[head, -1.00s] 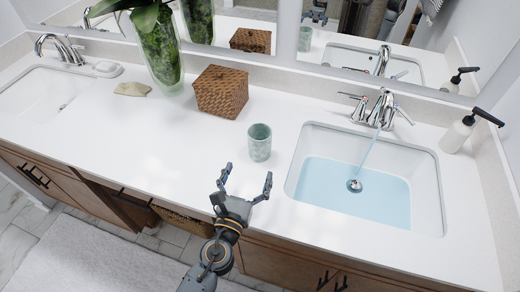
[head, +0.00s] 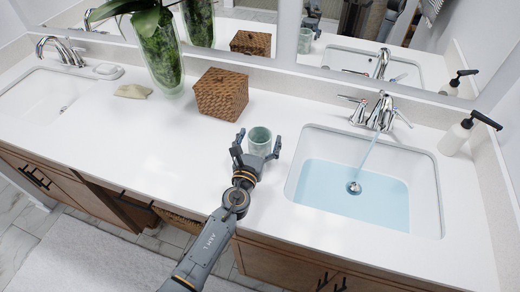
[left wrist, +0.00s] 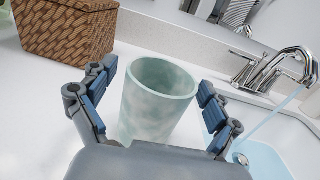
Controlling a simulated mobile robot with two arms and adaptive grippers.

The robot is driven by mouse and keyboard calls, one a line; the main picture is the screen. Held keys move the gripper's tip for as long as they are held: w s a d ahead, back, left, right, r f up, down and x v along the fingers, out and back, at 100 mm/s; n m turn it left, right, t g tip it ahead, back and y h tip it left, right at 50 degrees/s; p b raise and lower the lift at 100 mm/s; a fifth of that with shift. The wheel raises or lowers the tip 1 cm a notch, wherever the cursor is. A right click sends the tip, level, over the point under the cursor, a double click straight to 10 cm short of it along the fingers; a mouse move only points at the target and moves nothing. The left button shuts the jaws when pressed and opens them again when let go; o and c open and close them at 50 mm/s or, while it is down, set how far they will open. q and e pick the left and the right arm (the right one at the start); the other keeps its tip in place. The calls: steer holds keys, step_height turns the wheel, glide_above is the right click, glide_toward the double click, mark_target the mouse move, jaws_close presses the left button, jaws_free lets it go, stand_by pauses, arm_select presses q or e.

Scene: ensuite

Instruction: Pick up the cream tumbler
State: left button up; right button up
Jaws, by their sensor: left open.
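The tumbler (head: 260,138) stands upright on the white counter, left of the right-hand basin; it looks pale grey-green and marbled. My left gripper (head: 258,146) is open around it, one finger on each side. In the left wrist view the tumbler (left wrist: 157,100) stands between the open fingers of my left gripper (left wrist: 155,103), with visible gaps on both sides near the rim. Its lower part is hidden by the gripper's palm. My right gripper is not in view.
A woven brown box (head: 221,94) stands behind and left of the tumbler. The right basin (head: 425,190) holds water under a running faucet (head: 381,112). A glass vase (head: 163,60), a soap dispenser (head: 457,137) and a mirror line the back. The counter's left middle is clear.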

arm_select(q)
steer(key=c, duration=0.5)
jaws_close()
steer(key=shift+r, duration=0.25)
